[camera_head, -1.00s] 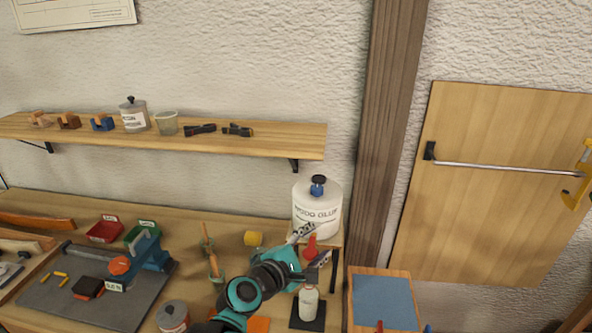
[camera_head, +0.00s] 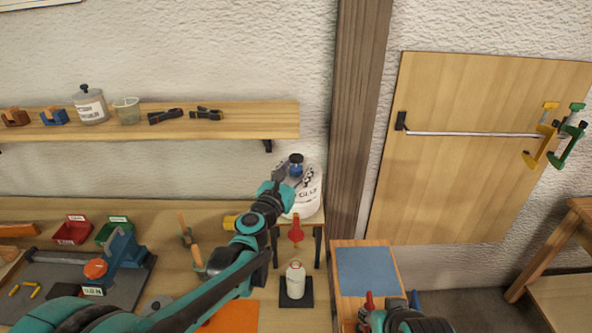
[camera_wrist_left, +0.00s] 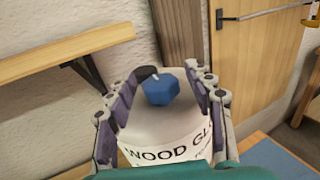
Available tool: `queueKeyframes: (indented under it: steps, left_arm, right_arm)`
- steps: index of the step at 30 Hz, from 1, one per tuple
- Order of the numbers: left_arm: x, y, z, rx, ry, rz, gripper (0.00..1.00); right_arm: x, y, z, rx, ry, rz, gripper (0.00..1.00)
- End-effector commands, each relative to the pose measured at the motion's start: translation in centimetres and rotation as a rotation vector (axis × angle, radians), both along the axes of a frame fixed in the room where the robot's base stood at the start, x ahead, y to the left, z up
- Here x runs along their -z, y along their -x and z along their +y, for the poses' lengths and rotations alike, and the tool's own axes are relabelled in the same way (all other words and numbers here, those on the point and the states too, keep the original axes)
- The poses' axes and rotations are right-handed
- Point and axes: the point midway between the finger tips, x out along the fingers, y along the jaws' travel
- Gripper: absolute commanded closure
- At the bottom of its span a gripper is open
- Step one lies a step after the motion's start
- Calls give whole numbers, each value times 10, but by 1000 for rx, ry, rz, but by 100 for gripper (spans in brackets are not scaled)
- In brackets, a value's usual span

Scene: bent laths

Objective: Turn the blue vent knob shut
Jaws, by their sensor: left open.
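The blue vent knob (camera_head: 296,170) sits on top of the white wood glue jug (camera_head: 302,206), with a black part above or beside it. In the left wrist view the faceted blue knob (camera_wrist_left: 162,90) lies between the two fingers, with a black piece with a pale tip at its upper left. My left gripper (camera_head: 293,177) is open around the knob; I cannot tell whether either finger touches it.
A wall shelf (camera_head: 220,127) with clamps, a can and a cup is at the left. A red-capped nozzle (camera_head: 295,232) and a white bottle (camera_head: 296,278) stand in front of the jug. A wooden post (camera_head: 352,120) rises close behind to its right.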

Motion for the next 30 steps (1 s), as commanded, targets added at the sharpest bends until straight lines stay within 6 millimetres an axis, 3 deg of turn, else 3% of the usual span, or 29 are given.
queueKeyframes:
  steps: [7, 13, 23, 30]
  left_arm:
    - [0, -1, 0, 0, -1, 0, 47]
    - [0, -1, 0, 0, -1, 0, 98]
    - [0, -1, 1, 27, -1, 0, 98]
    - [0, -3, 3, 149, -1, 0, 98]
  right_arm:
    - [0, 0, 0, 0, 0, 0, 60]
    - [0, 0, 0, 0, 0, 0, 60]
    - [0, 0, 0, 0, 0, 0, 60]
    - [2, 0, 0, 0, 0, 0, 60]
